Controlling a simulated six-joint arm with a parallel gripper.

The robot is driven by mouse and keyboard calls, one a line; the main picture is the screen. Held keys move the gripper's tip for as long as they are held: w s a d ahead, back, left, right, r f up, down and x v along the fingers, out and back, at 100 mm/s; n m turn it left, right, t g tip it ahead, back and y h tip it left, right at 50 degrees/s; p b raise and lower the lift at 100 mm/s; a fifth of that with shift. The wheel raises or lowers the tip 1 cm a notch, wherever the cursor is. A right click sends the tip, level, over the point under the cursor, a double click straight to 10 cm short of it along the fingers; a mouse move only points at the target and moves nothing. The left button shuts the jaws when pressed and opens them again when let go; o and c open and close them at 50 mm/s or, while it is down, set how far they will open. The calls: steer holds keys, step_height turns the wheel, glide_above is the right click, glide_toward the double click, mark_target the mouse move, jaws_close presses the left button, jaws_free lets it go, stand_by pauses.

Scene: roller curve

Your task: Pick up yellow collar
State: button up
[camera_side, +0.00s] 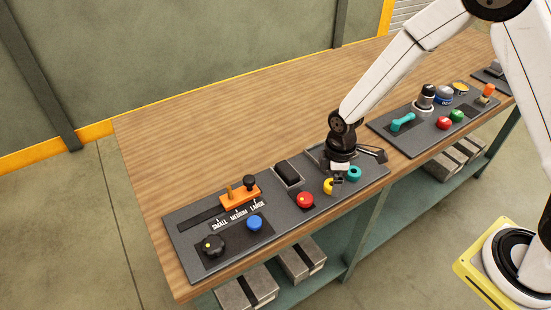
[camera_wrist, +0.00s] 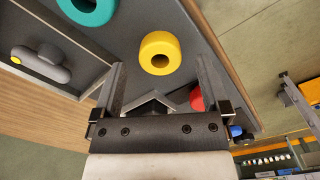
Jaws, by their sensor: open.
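The yellow collar (camera_wrist: 160,53) is a short ring with a dark hole, lying on the grey panel in the wrist view. It is ahead of my gripper (camera_wrist: 157,80), between the lines of the two fingers and a little beyond their tips. The fingers are spread apart with nothing between them.
A teal collar (camera_side: 354,173) lies right of the yellow one. The dark panel (camera_side: 285,220) also bears an orange slider (camera_side: 240,194), a blue button (camera_side: 254,223) and a black knob (camera_side: 214,245). The wooden table (camera_side: 220,120) behind is clear.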

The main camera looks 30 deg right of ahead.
steer(key=shift+f, duration=0.85)
jaws_close()
